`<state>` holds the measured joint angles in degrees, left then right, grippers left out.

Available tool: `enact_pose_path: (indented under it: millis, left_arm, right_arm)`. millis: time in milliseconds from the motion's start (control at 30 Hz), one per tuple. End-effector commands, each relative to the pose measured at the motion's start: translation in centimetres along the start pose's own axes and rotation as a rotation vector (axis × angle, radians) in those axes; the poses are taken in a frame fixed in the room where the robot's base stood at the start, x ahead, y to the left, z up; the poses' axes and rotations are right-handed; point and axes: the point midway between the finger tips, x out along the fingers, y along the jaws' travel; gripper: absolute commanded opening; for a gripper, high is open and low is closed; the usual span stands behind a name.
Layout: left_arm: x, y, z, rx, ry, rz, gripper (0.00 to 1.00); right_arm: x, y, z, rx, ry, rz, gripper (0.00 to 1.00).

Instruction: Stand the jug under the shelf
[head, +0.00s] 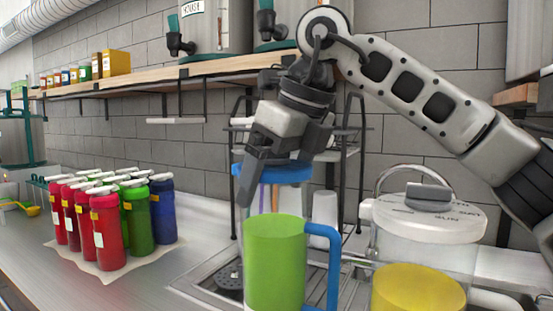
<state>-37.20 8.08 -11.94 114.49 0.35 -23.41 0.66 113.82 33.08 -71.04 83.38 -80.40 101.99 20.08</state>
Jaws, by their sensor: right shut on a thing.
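The jug (275,262) has a blue lid (294,174), a clear upper body, green contents and a blue handle on its right. It stands upright in the front middle, its base cut off by the lower edge, so I cannot tell whether it touches the counter. My right gripper (275,165) points down at the jug's top and is shut on it at the blue lid; one finger covers part of the lid. The wooden shelf (150,76) runs along the brick wall, behind and above the jug. My left gripper is not in view.
Several red, green and blue bottles (110,235) stand on a pale mat at left. A white-lidded jug with yellow contents (418,290) stands close at right. Behind are a wire rack (352,150) and a drain tray (205,284). Dispensers (215,28) stand on the shelf.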

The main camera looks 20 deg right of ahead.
Motion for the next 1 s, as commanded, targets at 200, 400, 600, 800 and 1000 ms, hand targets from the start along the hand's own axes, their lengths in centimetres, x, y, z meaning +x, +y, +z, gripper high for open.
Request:
enact_pose_path:
  millis: [200,400,600,800,1000]
  left_arm:
    - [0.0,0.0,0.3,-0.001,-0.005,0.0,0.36]
    - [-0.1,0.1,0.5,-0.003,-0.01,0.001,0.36]
    - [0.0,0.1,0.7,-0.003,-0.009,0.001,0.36]
    - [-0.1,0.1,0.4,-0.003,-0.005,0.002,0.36]
    - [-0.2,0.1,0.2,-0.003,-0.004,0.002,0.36]
  right_arm:
    - [1.3,0.1,-0.6,-0.001,-0.011,0.001,0.23]
    - [1.4,0.1,-0.6,0.0,-0.011,0.001,0.23]
    - [1.7,0.1,-0.8,0.0,-0.011,0.001,0.23]
    - [2.0,0.1,-0.9,0.0,0.001,0.001,1.0]
    - [1.0,0.1,-0.7,0.0,-0.002,0.001,1.0]
